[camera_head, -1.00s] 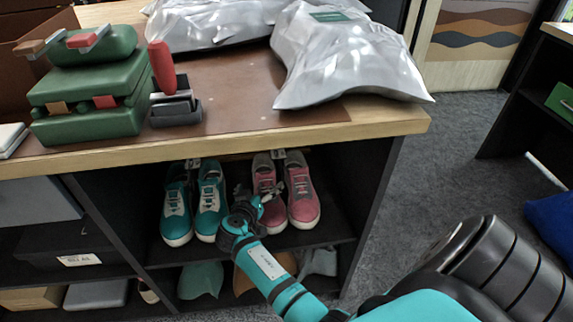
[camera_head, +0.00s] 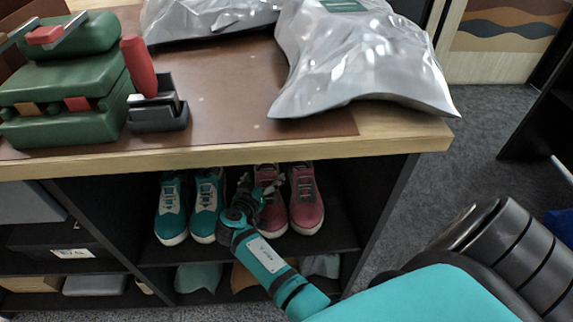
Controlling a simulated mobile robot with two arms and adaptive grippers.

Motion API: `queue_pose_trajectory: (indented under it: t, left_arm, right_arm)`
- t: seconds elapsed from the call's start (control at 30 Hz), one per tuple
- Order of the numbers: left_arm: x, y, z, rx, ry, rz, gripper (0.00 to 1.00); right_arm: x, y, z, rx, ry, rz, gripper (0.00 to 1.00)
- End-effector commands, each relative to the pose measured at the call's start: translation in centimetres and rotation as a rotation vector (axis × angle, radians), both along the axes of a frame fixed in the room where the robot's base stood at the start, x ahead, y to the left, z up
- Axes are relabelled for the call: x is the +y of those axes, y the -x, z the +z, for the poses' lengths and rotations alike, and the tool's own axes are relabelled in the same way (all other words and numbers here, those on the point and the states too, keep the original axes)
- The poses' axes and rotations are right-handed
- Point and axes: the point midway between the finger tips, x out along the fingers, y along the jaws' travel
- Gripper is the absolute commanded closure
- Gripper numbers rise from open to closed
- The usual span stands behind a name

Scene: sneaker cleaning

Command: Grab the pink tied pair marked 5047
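The pink pair of sneakers (camera_head: 307,200) stands on the upper shelf under the counter, toes facing out. My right gripper (camera_head: 258,186) is in front of the left pink shoe and covers part of it. Its fingers are small and dark here, so I cannot tell whether they are open or touching the shoe. A teal pair of sneakers (camera_head: 172,212) stands just left of the pink pair. No number can be read on either pair. My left gripper is not in view.
The wooden counter edge (camera_head: 220,157) runs above the shelf. Silvery bags (camera_head: 360,65) and a green case (camera_head: 65,95) are on top. The dark shelf board (camera_head: 335,236) has some bare room right of the pink pair. More items sit on the lower shelf.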

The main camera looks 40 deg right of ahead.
Motion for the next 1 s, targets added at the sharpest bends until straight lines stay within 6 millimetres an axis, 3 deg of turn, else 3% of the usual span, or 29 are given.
queue_pose_trajectory:
  t: [0.07, 0.53, 1.0]
  left_arm:
    - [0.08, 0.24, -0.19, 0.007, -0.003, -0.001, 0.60]
    - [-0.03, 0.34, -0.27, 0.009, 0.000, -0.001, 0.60]
    - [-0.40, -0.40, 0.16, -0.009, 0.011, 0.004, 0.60]
  right_arm:
    - [-0.04, 0.00, 0.00, 0.000, 0.000, 0.000, 0.27]
    - [-0.03, -0.02, 0.02, 0.001, 0.002, 0.001, 0.88]
    - [-0.33, -0.16, 0.38, 0.000, 0.005, 0.000, 0.89]
